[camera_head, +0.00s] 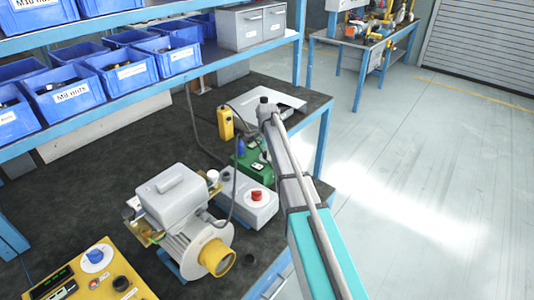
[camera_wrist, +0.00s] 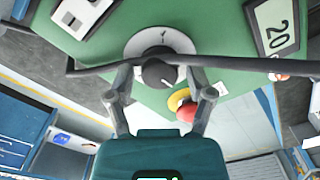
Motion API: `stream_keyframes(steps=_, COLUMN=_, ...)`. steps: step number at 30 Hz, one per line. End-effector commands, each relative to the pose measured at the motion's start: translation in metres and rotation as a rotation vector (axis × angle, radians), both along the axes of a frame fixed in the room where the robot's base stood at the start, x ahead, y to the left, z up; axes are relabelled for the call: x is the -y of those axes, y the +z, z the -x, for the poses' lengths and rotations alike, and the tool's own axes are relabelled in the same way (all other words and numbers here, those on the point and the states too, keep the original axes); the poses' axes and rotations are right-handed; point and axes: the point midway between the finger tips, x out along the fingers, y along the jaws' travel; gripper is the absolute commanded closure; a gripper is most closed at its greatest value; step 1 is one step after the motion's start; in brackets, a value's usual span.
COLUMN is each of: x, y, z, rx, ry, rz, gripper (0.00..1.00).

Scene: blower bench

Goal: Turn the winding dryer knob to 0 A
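The green dryer box (camera_head: 249,168) stands on the dark bench in the head view, partly hidden by my arm. In the wrist view its green face (camera_wrist: 215,62) carries a dark round knob (camera_wrist: 158,74) on a pale dial plate (camera_wrist: 157,41). A white line on the knob points to the lower right. A display (camera_wrist: 277,24) on the box seems to read 20. My gripper (camera_wrist: 161,80) is open, with one finger on each side of the knob and gaps showing. Contact is not visible. The scale marks are mostly unreadable.
A dark cable (camera_wrist: 240,64) crosses the wrist view close to the knob. A red button (camera_wrist: 187,111) on yellow sits beside it. A grey box with a red knob (camera_head: 257,197), a motor (camera_head: 190,247) and a yellow panel (camera_head: 95,275) stand nearer on the bench.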

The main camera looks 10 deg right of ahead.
Motion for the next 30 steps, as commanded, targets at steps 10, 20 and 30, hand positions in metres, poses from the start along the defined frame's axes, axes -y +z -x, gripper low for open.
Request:
stream_keyframes(steps=10, x=0.0000, y=-0.0001, z=0.0000, rx=0.000, ry=0.000, rz=0.000, gripper=1.00)
stream_keyframes(steps=20, x=0.0000, y=-0.0001, z=0.0000, rx=0.000, ry=0.037, rz=0.000, gripper=1.00)
stream_keyframes(steps=30, x=0.0000, y=-0.0001, z=0.0000, rx=0.000, ry=0.220, rz=0.000, gripper=1.00)
